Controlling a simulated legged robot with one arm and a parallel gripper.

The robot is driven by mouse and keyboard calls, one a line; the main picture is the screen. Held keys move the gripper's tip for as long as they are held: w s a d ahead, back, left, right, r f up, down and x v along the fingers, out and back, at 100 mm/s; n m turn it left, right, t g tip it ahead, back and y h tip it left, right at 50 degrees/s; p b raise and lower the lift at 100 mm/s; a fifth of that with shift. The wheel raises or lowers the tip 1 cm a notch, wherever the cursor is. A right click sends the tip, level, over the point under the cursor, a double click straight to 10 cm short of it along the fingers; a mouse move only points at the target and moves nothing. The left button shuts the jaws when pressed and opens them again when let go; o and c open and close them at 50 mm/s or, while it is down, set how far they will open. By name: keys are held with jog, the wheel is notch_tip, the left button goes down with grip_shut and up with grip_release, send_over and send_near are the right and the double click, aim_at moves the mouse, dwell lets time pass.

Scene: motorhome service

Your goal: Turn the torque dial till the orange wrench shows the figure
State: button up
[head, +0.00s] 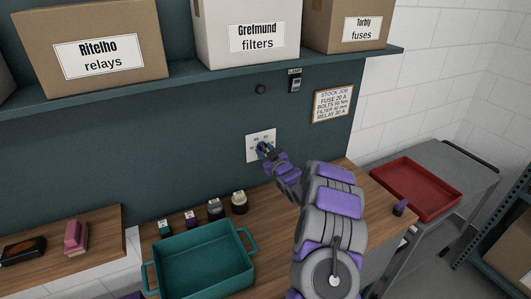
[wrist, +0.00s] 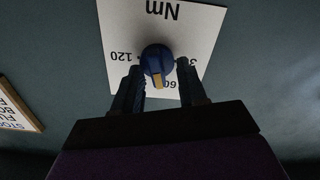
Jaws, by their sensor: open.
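The torque dial (wrist: 156,57) is a round blue knob on a white plate (wrist: 189,22) marked Nm, which shows upside down in the wrist view. Its orange pointer (wrist: 158,82) points down in that view, near a partly hidden figure ending in 60. The figure 120 is at the left, and another at the right is partly covered. In the head view the plate (head: 252,153) is on the teal wall. My gripper (wrist: 160,74) is open, one finger on each side of the dial; contact cannot be told. It also shows in the head view (head: 267,152), partly covering the plate. No separate orange wrench is visible.
A stock job card (head: 333,103) on the wall lists a bolts figure in Nm, too small to read surely. A lamp switch (head: 295,81) and black knob (head: 261,89) are above. Small containers (head: 239,203) and a teal tray (head: 203,268) stand on the bench below.

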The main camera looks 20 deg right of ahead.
jog(key=shift+d, duration=0.1)
jog(key=shift+d, duration=0.15)
jog(key=c, duration=0.3)
grip_shut()
jog(key=shift+r+n+b, duration=0.1)
jog(key=shift+n+b, duration=0.45)
jog(key=shift+n, duration=0.75)
jog(key=shift+o, duration=1.5)
grip_release()
jog(key=shift+s, duration=0.1)
jog(key=s+p, duration=0.1)
jog(key=s, duration=1.6)
jog(key=shift+d+p, duration=0.2)
jog(key=shift+p, duration=0.15)
